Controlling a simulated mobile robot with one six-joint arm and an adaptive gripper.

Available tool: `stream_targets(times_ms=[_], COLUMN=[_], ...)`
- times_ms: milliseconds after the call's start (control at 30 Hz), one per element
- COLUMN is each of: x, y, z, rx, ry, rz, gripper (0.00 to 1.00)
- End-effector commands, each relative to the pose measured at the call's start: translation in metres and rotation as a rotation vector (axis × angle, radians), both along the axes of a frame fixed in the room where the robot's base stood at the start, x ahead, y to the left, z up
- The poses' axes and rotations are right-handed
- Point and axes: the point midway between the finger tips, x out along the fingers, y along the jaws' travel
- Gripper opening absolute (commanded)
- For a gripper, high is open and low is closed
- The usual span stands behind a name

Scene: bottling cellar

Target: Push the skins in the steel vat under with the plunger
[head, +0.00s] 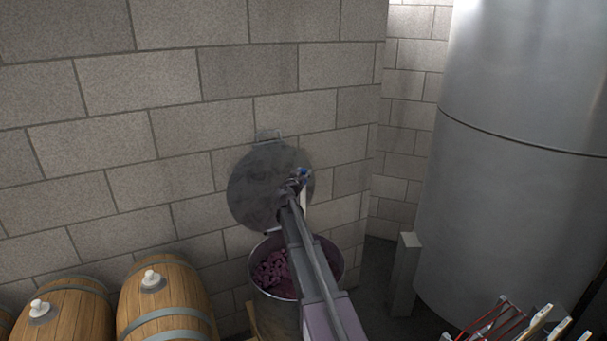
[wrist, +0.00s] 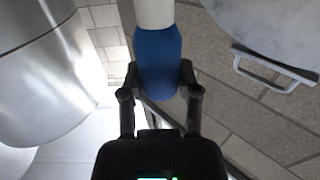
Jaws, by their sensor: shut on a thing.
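The steel vat (head: 272,314) stands at the foot of the wall, low in the middle of the head view. Dark purple skins (head: 272,272) show in its left part; my arm hides the rest. My gripper (head: 298,183) is above the vat, in front of a round grey lid (head: 255,190) against the wall. In the wrist view my gripper (wrist: 158,88) is shut on the blue grip of the plunger (wrist: 157,58), with a pale shaft beyond it. The blue grip also shows small in the head view (head: 304,171). The plunger's lower end is not clearly visible.
Wooden barrels (head: 165,295) with pale bungs lie at lower left. A large steel tank (head: 525,170) fills the right, with a grey post (head: 404,275) beside it. A rack with red wires (head: 500,322) is at bottom right. The lid's handle (wrist: 275,70) shows in the wrist view.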

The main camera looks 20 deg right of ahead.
Motion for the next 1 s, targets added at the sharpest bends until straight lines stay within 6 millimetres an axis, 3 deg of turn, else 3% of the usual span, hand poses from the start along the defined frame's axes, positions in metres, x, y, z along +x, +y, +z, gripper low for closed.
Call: stream_targets(times_ms=[1000], x=[0.000], y=[0.001], z=[-0.050], rx=[-0.001], ry=[0.001], rz=[0.001], gripper=[0.00])
